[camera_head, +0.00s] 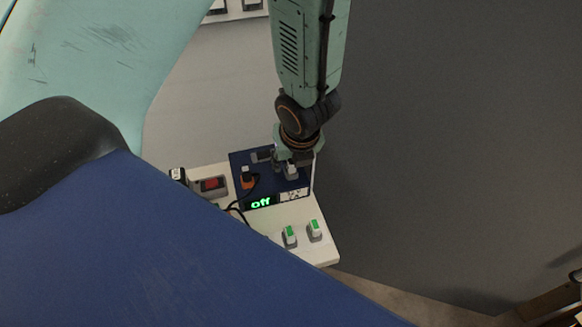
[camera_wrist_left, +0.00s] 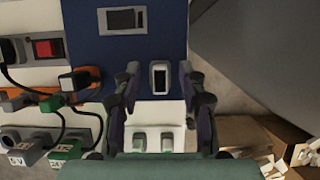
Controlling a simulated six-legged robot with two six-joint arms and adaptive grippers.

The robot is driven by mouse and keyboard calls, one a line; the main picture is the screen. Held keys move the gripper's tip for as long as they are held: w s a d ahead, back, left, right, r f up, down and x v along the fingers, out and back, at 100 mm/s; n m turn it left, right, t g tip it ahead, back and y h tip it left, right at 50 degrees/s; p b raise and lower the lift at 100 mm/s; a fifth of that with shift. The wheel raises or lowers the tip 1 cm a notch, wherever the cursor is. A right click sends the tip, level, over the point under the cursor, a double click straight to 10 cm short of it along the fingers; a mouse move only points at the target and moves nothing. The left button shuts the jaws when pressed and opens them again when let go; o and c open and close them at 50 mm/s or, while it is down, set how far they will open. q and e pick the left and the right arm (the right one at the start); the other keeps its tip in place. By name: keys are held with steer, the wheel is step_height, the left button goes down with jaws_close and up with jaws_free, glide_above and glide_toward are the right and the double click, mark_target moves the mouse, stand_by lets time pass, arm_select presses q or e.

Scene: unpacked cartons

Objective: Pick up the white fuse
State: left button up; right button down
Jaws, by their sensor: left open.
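The white fuse (camera_wrist_left: 160,68) is a small upright white piece with a dark face, set on the dark blue panel (camera_wrist_left: 85,30). It also shows in the head view (camera_head: 291,172), just below the gripper and partly covered by it. My left gripper (camera_wrist_left: 160,82) is open, with one finger on each side of the fuse in the wrist view and a gap on both sides. In the head view the left gripper (camera_head: 292,160) hangs over the right part of the panel. My right gripper is not in view.
A green "off" display (camera_head: 261,202) sits on the panel's front. A red switch (camera_head: 212,184) and an orange plug (camera_head: 247,181) with black cables are to the left. Two green-topped white pieces stand in front, one at the right (camera_head: 315,230). Open cartons (camera_wrist_left: 245,132) lie lower right.

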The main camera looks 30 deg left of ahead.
arm_select(q)
steer(key=shift+s+d+r, duration=0.1)
steer(key=shift+s+d, duration=0.1)
steer(key=shift+d, duration=0.1)
steer(key=shift+c, duration=0.4)
steer(key=shift+a, duration=0.25)
steer(key=c, duration=0.4)
steer(key=shift+d, duration=0.15)
jaws_close()
